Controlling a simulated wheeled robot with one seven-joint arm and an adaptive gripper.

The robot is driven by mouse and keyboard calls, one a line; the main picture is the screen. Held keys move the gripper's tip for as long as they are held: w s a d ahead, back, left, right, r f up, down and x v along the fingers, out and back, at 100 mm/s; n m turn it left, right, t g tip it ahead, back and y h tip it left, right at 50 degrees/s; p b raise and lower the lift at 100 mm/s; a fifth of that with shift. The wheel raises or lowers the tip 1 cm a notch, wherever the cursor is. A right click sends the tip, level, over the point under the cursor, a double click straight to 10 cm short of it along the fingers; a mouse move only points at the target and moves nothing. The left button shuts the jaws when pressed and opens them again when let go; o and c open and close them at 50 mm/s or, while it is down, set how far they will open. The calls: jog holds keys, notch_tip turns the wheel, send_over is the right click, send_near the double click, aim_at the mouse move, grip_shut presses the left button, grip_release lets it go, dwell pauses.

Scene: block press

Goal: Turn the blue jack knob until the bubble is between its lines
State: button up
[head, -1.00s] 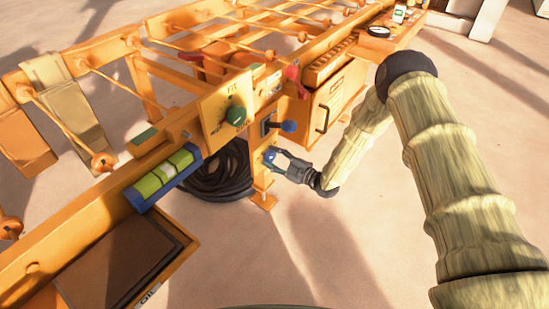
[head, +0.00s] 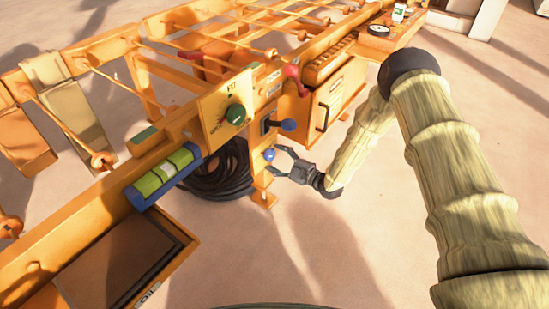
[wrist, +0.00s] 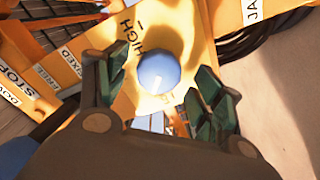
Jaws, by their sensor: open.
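The blue jack knob (head: 269,155) sits on the orange post under the frame's side rail. In the wrist view the round blue knob (wrist: 159,72), with a pale mark on its face, lies between my open fingers, beside a plate lettered HIGH. The level (head: 145,201), a blue holder with a yellow-green vial, is on the rail to the left. A paler patch shows mid-vial; its exact place between lines is too small to tell.
A green knob (head: 236,115) on a plate and a blue-ended lever (head: 288,126) are just above the jack knob. A dark coiled hose (head: 216,175) lies behind the post. An orange cabinet (head: 335,97) stands behind.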

jog(key=v, duration=1)
jog(key=shift+s+d, duration=0.2)
jog(key=s+d+f+m+g+h, duration=0.4)
jog(key=s+f+m+h, duration=0.5)
jog(key=s+f+m, duration=0.6)
jog(key=s+d+r+m+g+h, duration=0.1)
jog(key=s+d+m+g+h, duration=0.3)
jog(key=s, duration=1.1)
jog(key=s+d+m+g+h, duration=0.1)
jog(key=s+d+m+g, duration=0.3)
jog(key=s, duration=1.1)
notch_tip(320, 180, up, 33)
jog(key=d+n+t+p, duration=0.1)
jog(key=p, duration=3.2)
jog(key=shift+r+n+h, duration=0.15)
jog(key=shift+n+h, duration=0.15)
jog(key=shift+n, duration=0.1)
jog(key=shift+w, duration=0.15)
